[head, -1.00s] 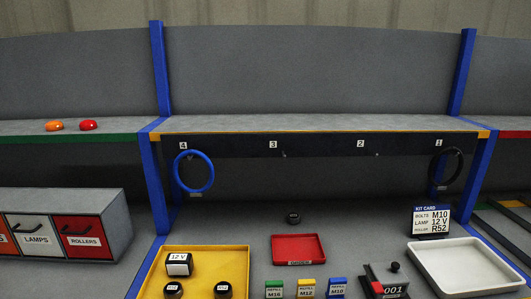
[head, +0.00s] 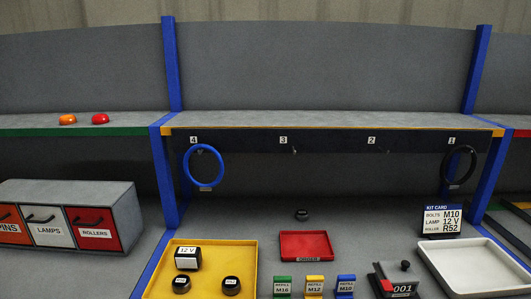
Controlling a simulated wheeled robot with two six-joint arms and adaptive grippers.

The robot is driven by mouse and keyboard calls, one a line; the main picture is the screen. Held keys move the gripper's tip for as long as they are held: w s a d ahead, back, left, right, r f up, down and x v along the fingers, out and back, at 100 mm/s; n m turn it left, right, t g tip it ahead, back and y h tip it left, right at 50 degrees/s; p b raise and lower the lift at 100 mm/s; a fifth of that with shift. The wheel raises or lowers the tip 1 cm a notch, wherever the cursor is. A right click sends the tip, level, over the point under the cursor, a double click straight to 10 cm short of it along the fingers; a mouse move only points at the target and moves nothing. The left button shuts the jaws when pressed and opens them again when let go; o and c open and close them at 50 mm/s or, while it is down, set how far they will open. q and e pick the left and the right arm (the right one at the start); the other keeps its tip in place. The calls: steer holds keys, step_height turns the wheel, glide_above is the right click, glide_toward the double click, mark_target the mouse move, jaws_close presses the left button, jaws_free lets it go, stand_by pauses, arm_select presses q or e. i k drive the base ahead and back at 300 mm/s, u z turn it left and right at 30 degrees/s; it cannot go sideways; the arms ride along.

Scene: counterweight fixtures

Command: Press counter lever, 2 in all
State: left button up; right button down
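The counter (head: 397,283) is a dark grey box at the lower right, with a black knob (head: 405,265) on its top and a display that reads 001. A red part shows at its left front. I cannot tell for sure which part is the lever. The bottom of the counter is close to the picture's lower edge. Neither of my grippers shows in the head view.
A white tray (head: 430,262) stands right of the counter, a kit card (head: 441,220) behind it. Left are refill boxes (head: 314,286), a red tray (head: 306,257) and a yellow tray (head: 250,262). Blue (head: 221,165) and black (head: 474,165) rings hang from the shelf.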

mark_target(386, 284)
steer(key=k, duration=1.35)
steer(key=u, duration=0.55)
steer(key=i, duration=1.15)
steer(key=z, duration=0.7)
